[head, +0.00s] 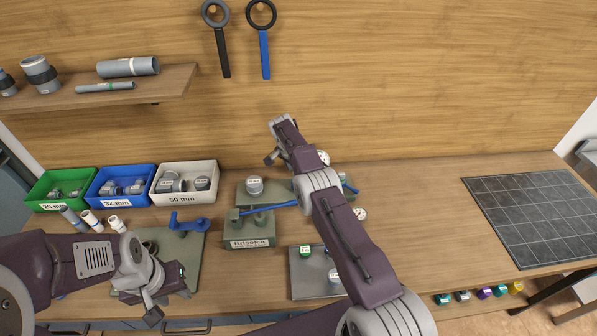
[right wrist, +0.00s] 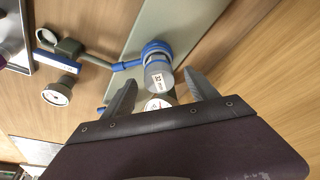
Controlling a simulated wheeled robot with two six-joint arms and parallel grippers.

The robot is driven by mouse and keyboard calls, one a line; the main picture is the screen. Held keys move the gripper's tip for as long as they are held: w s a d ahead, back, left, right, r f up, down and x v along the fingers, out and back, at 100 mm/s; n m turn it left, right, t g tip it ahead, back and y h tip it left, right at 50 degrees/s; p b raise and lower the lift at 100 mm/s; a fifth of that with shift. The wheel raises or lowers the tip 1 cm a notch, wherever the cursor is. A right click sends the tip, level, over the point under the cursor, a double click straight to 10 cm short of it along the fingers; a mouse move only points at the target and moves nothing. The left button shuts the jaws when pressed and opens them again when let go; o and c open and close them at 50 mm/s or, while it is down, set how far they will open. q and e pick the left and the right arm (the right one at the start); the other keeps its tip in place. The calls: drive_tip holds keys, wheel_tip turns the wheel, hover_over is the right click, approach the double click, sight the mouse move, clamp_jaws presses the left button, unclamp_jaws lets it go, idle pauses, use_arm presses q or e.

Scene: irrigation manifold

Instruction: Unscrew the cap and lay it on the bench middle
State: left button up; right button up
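In the right wrist view a grey cap (right wrist: 158,78) with a white label sits on a blue ringed fitting (right wrist: 155,50) on a pale green plate. My right gripper (right wrist: 160,95) is open, with its two fingers apart on either side of the cap's near end and nothing clamped. In the head view the right gripper (head: 276,143) is over the back of the bench, and its arm hides part of the manifold. My left gripper (head: 166,303) is low over the bench's front left, its fingers appearing apart and empty. The bench middle (head: 400,225) is bare wood.
Green, blue and white bins (head: 185,182) of fittings stand at the back left. A grey-capped fitting (head: 254,187) and a labelled block (head: 250,242) are on the manifold. A small grey plate (head: 310,288) holds parts. A dark gridded mat (head: 530,215) lies right.

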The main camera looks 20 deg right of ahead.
clamp_jaws()
drive_tip(key=shift+r+n+p, duration=0.2)
drive_tip(key=shift+n+p, duration=0.1)
drive_tip(key=shift+n, duration=0.2)
drive_tip(key=n+t+y, duration=0.1)
drive_tip(key=n, duration=0.2)
drive_tip(key=shift+f+n, duration=0.15)
drive_tip(key=shift+n, duration=0.15)
drive_tip(key=shift+d+n+y+p, duration=0.1)
drive_tip(key=shift+n+y+p, duration=0.3)
drive_tip(key=shift+n, duration=1.3)
drive_tip(key=shift+n+t, duration=0.3)
drive_tip(key=shift+n, duration=0.3)
